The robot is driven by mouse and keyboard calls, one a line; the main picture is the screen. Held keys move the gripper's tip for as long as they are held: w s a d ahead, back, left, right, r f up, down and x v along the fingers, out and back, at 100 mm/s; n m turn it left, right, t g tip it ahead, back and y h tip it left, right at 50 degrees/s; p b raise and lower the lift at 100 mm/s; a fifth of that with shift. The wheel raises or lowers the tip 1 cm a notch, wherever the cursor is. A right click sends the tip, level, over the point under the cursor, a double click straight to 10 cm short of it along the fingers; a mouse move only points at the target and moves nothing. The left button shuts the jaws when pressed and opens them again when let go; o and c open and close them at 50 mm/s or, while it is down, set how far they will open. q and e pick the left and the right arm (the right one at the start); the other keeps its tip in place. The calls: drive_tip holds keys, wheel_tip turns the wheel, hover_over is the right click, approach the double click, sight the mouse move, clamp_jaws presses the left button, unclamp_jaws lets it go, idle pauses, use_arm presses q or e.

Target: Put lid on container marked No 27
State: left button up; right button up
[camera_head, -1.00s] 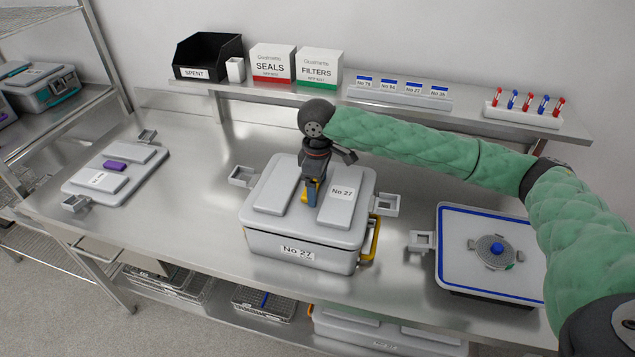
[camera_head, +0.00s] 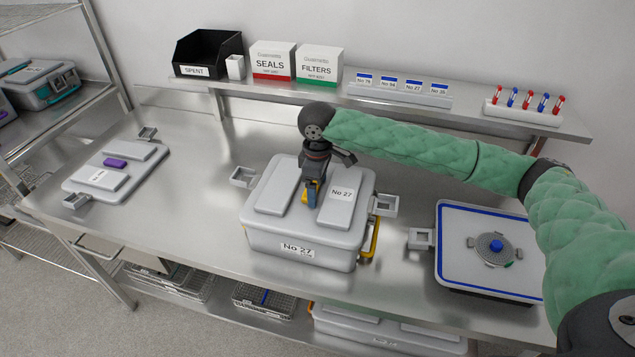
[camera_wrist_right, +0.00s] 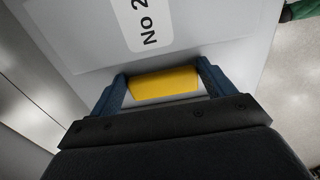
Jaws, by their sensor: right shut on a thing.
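The grey container marked No 27 (camera_head: 300,250) stands on the steel bench in front of me. Its lid (camera_head: 272,190), labelled No 27, lies on top of it, and no clear gap shows between the two. My right gripper (camera_head: 311,193) is over the middle of the lid, shut on the lid's yellow grip. In the right wrist view the yellow grip (camera_wrist_right: 165,84) sits between both fingers, with part of the No 27 label above it. Latches stick out at the lid's left and right. My left gripper is not in view.
Another lid (camera_head: 117,170) with a purple grip lies at the left of the bench. At the right is an open part (camera_head: 455,270) with a blue seal and a round filter. The back shelf (camera_head: 460,105) holds boxes, tags and pens. Bare bench lies left of the container.

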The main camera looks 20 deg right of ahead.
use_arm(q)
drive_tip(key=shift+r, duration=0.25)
use_arm(e)
drive_tip(key=shift+f, duration=0.85)
idle(1.1)
drive_tip(key=o, duration=1.5)
drive_tip(key=shift+c, duration=0.2)
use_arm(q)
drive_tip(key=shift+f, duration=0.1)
use_arm(e)
drive_tip(key=shift+r+p, duration=1.15)
drive_tip(key=shift+p, duration=0.3)
drive_tip(key=shift+r+p, duration=1.15)
drive_tip(key=shift+p, duration=0.05)
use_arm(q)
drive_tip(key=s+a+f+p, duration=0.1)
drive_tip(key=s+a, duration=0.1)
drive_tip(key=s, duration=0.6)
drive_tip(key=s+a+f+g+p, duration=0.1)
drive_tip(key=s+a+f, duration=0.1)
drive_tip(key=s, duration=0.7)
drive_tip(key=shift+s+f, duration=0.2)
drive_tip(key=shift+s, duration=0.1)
use_arm(e)
drive_tip(key=shift+r, duration=1.2)
